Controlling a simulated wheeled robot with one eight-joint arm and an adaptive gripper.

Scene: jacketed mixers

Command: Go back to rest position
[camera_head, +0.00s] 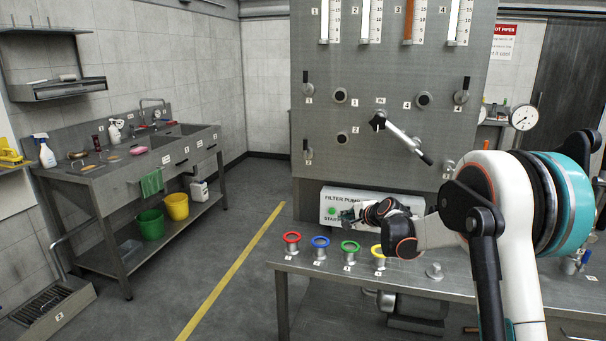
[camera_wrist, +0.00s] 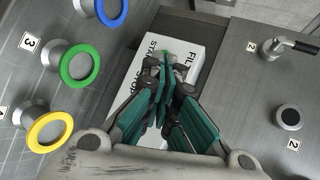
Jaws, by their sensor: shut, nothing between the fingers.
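My gripper (camera_head: 350,216) is at the end of my arm, in front of the filter pump box in the head view. In the wrist view its teal fingers (camera_wrist: 164,62) meet at the tips, shut and empty. The white filter pump box (camera_head: 328,198) is behind it, with a green button (camera_head: 332,211) on its front. My gripper covers part of the box and its lettering. The box also shows in the wrist view (camera_wrist: 180,40), behind the fingers. I cannot tell whether the fingertips touch it.
Red (camera_head: 292,237), blue (camera_head: 321,241), green (camera_head: 350,246) and yellow (camera_head: 379,250) ringed fittings stand on the bench (camera_head: 440,286) below my gripper. The grey panel (camera_head: 350,90) behind carries knobs, valve handles and a long lever (camera_head: 405,138). Open floor and a sink unit (camera_head: 125,175) lie left.

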